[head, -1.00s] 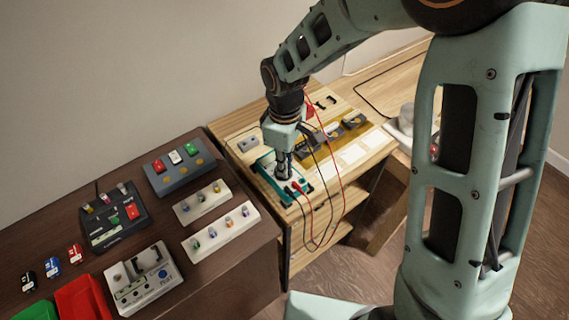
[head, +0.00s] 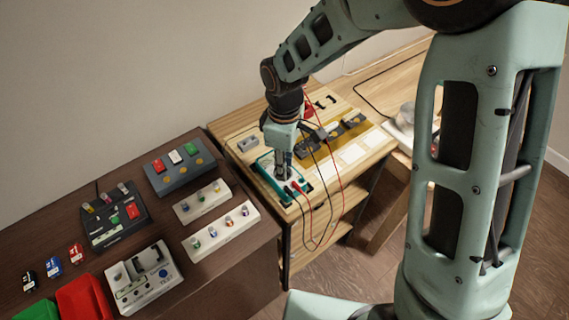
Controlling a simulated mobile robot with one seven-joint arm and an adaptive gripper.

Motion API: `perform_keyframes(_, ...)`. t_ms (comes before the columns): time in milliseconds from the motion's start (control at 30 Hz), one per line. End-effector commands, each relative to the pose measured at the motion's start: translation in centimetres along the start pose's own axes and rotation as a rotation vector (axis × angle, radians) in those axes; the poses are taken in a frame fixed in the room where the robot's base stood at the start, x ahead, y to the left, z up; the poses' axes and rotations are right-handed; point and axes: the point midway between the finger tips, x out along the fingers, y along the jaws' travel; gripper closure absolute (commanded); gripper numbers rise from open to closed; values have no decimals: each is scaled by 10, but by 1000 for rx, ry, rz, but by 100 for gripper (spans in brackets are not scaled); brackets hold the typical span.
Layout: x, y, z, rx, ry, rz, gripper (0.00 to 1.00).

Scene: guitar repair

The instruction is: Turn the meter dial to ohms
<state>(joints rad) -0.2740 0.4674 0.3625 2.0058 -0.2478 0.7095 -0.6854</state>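The meter (head: 268,184) is a teal-edged box lying on the light wooden bench, with red and dark leads plugged in at its near end. My gripper (head: 283,175) points down over the middle of the meter's face, with its fingertips at or just above it. The gripper and its fingers cover the dial, so its setting is hidden. The fingers are small and close together here, and I cannot tell whether they grip the dial.
Red and black leads (head: 334,200) loop off the bench's front edge. A grey block (head: 247,144) and dark parts on a yellow mat (head: 368,125) lie nearby. The dark table (head: 165,225) at left holds switch boxes, knob strips and red and green trays (head: 84,298).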

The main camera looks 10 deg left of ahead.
Motion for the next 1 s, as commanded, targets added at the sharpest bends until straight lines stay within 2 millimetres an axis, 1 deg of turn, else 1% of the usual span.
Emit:
perform_keyframes(200, -1, 0, 0, 0, 0, 0, 74)
perform_keyframes(267, -4, 0, 0, 1, 1, 2, 74)
perform_keyframes(333, -12, 1, 0, 1, 1, 2, 74)
perform_keyframes(467, -36, 2, 0, 2, 3, 6, 74)
perform_keyframes(600, -68, 1, 0, 1, 2, 5, 74)
perform_keyframes(700, -87, 1, 0, 2, 2, 4, 74)
perform_keyframes(800, -103, 1, 0, 1, 2, 3, 74)
perform_keyframes(900, -113, 0, 0, 1, 1, 1, 74)
perform_keyframes(1000, -119, 0, 0, 0, 1, 1, 74)
